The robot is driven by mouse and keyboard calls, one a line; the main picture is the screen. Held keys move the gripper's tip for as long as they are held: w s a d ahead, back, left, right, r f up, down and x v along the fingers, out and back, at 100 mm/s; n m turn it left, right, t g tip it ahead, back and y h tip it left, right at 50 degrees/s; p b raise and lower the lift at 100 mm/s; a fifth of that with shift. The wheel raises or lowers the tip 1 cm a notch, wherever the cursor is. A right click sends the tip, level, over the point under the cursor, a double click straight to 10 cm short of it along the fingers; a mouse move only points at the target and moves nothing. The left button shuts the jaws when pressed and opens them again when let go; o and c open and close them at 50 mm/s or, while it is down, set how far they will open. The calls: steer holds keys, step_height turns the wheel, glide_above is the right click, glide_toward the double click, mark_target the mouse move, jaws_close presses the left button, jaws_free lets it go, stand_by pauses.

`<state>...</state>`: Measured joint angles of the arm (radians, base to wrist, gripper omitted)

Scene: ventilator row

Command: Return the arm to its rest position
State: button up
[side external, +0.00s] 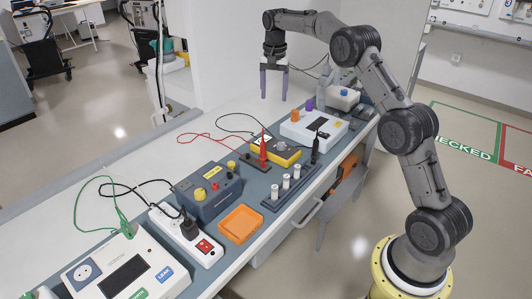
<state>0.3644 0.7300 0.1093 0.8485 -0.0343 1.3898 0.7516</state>
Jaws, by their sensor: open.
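My gripper (274,84) hangs at the end of my arm, above the far part of the bench (150,160). Its two purple-grey fingers point down and stand apart, with nothing between them. It is clear of the things on the bench mat. My arm arches from its yellow base at the lower right up and over to the left.
Below on the bench are a white device (314,128), a yellow meter (275,152) with red and black probes, a dark blue box (207,190), an orange tray (240,224), a power strip (187,236) and a white tester (125,268). Thin cables lie loose.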

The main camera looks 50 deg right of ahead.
steer(key=s+a+r+n+t, duration=0.1)
steer(key=s+a+r, duration=0.35)
steer(key=r, duration=0.25)
steer(key=s+a+r+n+t, duration=0.1)
steer(key=s+a+r, duration=0.2)
steer(key=a+r, duration=0.35)
steer(key=s+a+r+n+t, duration=0.1)
steer(key=s+a+r+n, duration=0.15)
steer(key=s, duration=0.35)
steer(key=s+a+r+n+t, duration=0.1)
steer(key=s+a+r, duration=0.25)
steer(key=s, duration=0.25)
steer(key=s+a+f+n+t, duration=0.1)
steer(key=s+a+f+n, duration=0.1)
steer(key=s, duration=0.5)
steer(key=s+a+f+n, duration=0.1)
steer(key=s+a+f, duration=0.15)
steer(key=s, duration=0.35)
steer(key=s+f+n, duration=0.4)
steer(key=s+f, duration=0.1)
steer(key=f, duration=0.4)
steer(key=shift+s+f+y, duration=0.15)
steer(key=shift+s+y, duration=0.15)
